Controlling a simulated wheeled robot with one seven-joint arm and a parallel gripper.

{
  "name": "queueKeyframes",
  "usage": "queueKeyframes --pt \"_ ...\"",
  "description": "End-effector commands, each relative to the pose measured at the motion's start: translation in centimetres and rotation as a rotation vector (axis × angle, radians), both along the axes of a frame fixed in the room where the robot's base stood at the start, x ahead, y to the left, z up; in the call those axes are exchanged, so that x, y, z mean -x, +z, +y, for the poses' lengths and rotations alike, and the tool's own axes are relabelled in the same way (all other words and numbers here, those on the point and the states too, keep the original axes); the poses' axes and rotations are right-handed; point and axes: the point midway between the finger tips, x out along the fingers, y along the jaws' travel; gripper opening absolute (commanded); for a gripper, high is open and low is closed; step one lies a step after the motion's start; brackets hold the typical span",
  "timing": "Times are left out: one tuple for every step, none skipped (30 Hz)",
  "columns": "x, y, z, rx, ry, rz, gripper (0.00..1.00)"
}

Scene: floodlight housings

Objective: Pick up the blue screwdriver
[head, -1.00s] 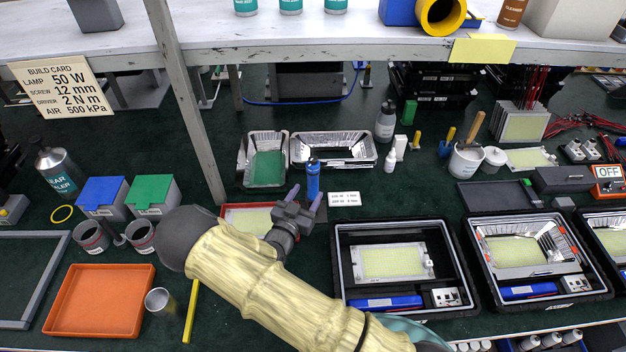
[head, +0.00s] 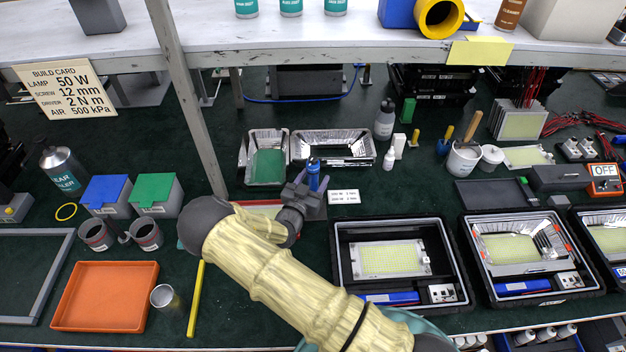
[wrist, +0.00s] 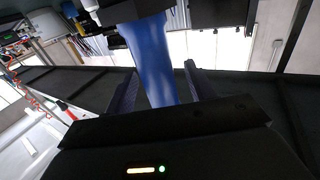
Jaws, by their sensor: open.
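The blue screwdriver (head: 313,172) stands upright near the middle of the bench in the head view. Its lower part is hidden behind my gripper (head: 308,190). In the wrist view the blue handle (wrist: 152,58) rises between my two open fingers (wrist: 160,90). The fingers lie on either side of it with a gap showing at least on the right. I cannot tell whether the left finger touches it.
Housings in black trays (head: 345,300) fill the right. An orange tray (head: 60,320) is at left. A shelf post (head: 188,100) stands left of my gripper.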

Motion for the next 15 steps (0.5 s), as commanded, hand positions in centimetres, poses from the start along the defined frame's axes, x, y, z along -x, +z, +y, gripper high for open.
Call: queueKeyframes --pt "0.01 -0.03 0.02 0.0 0.0 0.0 0.54" --pt "0.03 -0.03 0.01 0.0 0.0 0.0 0.54" --pt "0.03 -0.03 0.01 0.0 0.0 0.0 0.54" --pt "0.03 -0.03 0.01 0.0 0.0 0.0 0.54" --pt "0.04 -0.03 0.02 0.0 0.0 0.0 0.54" --pt "0.04 -0.03 0.02 0.0 0.0 0.0 0.54" --pt "0.04 -0.03 0.02 0.0 0.0 0.0 0.54" --pt "0.04 -0.02 0.02 0.0 0.0 0.0 0.54" --pt "0.04 -0.02 0.02 0.0 0.0 0.0 0.54" --pt "0.04 -0.02 0.02 0.0 0.0 0.0 0.54" --pt "0.04 -0.02 0.02 0.0 0.0 0.0 0.54" --pt "0.04 -0.02 0.02 0.0 0.0 0.0 0.53" --pt "0.04 -0.02 0.02 0.0 0.0 0.0 0.47" --pt "0.04 -0.02 0.02 0.0 0.0 0.0 0.41" --pt "0.04 -0.02 0.02 0.0 0.0 0.0 0.33"
